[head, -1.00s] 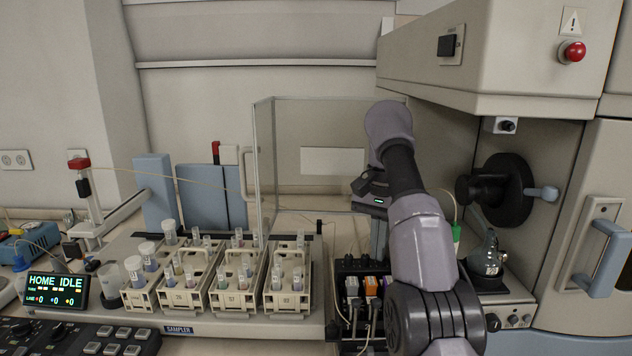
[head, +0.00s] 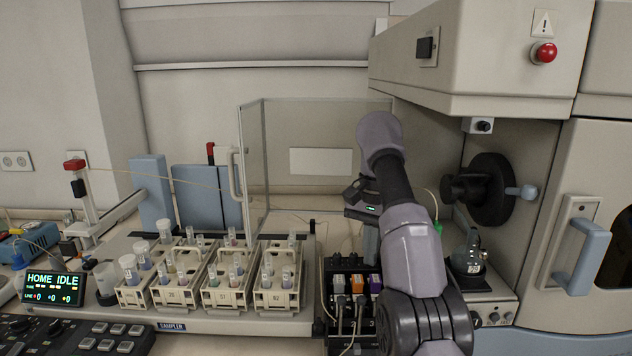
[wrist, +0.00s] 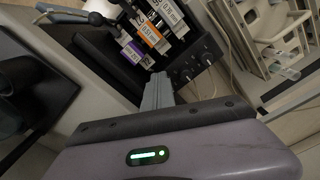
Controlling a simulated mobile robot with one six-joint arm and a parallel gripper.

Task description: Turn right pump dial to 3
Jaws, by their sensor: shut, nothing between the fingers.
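The black pump block (head: 330,290) with white, orange and purple cassettes stands right of the sample racks in the head view. It is also in the wrist view (wrist: 205,48), where its front face carries small dark dials (wrist: 187,74) with pale marks. I cannot read the dial settings, and in the head view my arm hides part of the pump. My gripper (head: 370,245) points down behind the pump's cassettes, partly behind my arm. In the wrist view its grey fingers (wrist: 157,92) are together and empty, apart from the dials.
Sample racks (head: 222,290) with several vials stand left of the pump, behind them a clear screen (head: 252,165). A knob panel (head: 492,318) with a glass vessel (head: 470,255) stands right. The overhanging cabinet (head: 480,65) is above right. A tube (head: 322,270) runs beside the pump.

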